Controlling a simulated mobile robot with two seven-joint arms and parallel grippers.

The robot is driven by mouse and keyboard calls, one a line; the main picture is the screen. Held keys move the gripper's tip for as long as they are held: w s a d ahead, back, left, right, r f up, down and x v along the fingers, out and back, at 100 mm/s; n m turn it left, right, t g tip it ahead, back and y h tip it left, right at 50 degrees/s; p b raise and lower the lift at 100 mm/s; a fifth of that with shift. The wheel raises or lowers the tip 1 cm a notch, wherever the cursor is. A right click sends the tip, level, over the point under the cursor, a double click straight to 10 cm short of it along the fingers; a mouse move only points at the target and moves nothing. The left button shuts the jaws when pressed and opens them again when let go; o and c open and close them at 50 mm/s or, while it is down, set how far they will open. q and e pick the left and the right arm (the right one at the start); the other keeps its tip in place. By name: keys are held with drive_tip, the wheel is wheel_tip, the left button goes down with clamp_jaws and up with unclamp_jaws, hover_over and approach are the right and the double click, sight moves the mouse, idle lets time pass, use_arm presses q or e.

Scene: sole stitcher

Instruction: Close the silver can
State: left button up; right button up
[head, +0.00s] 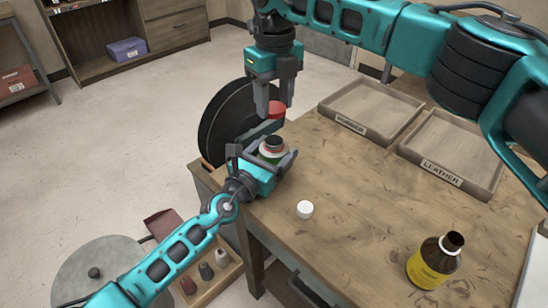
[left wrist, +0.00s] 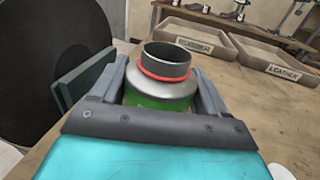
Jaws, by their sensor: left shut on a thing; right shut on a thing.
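The silver can (left wrist: 165,86) has a green lower part, a dark open neck and a red ring around the neck. It stands upright at the bench's left corner, and it also shows in the head view (head: 271,149). My left gripper (head: 268,160) is shut around the can's body, with one finger on each side in the left wrist view. My right gripper (head: 274,108) points down above the can and is shut on a red cap (head: 277,110). The cap is apart from the neck, above it.
A white cap (head: 305,209) lies on the wooden bench (head: 350,220). A brown open bottle with a yellow label (head: 433,262) stands at the front right. Two labelled trays (head: 373,107) (head: 455,150) lie at the back. A black disc (head: 225,120) stands beside the bench's left edge.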

use_arm(q)
drive_tip(key=c, duration=0.4)
use_arm(e)
drive_tip(key=shift+f, duration=2.5)
drive_tip(key=shift+f, duration=0.1)
drive_tip(key=shift+f, duration=0.8)
drive_tip(key=shift+f, duration=0.55)
